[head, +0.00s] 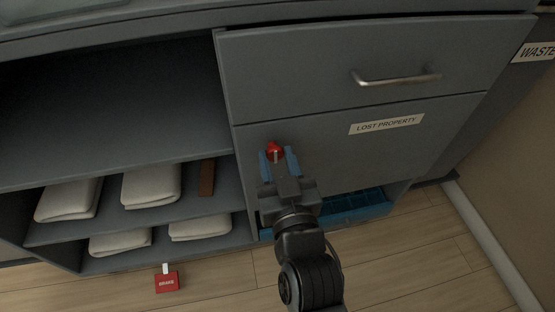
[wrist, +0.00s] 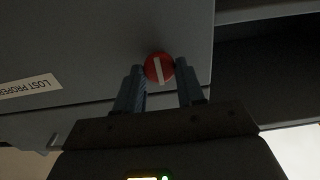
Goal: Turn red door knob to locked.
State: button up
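The red door knob (head: 275,149) is on the upper left part of the grey door labelled LOST PROPERTY. In the wrist view the red knob (wrist: 152,70) is round, with a white bar across its face that stands nearly upright, tilted slightly. My gripper (head: 278,157) is in front of the knob with its blue fingers apart. In the wrist view my gripper (wrist: 160,72) has one finger on each side of the knob, very near its edges. A grip on the knob does not show. No lock markings are readable.
A drawer with a metal handle (head: 398,78) is above the door. A blue crate (head: 352,208) is low, beneath the door. Open shelves at left hold folded white towels (head: 151,184) and a brown item (head: 206,178). A red tag (head: 167,282) lies on the floor.

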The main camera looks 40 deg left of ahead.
jog(key=c, duration=0.5)
jog(key=shift+c, duration=0.2)
jog(key=shift+m, duration=0.4)
jog(key=shift+w+r+m+p, duration=0.1)
jog(key=shift+m+p, duration=0.45)
jog(key=shift+m, duration=0.45)
jog(key=m+p, duration=0.1)
jog(key=m, duration=0.2)
jog(key=shift+d+m, duration=0.1)
jog(key=shift+m, duration=0.3)
jog(key=m+p, duration=0.1)
jog(key=m, duration=0.5)
jog(key=shift+w+p, duration=0.1)
jog(key=shift+p, duration=0.2)
jog(key=m, duration=0.3)
jog(key=m+p, duration=0.1)
jog(key=m, duration=0.1)
jog(key=shift+f, duration=0.25)
jog(key=shift+m, duration=0.4)
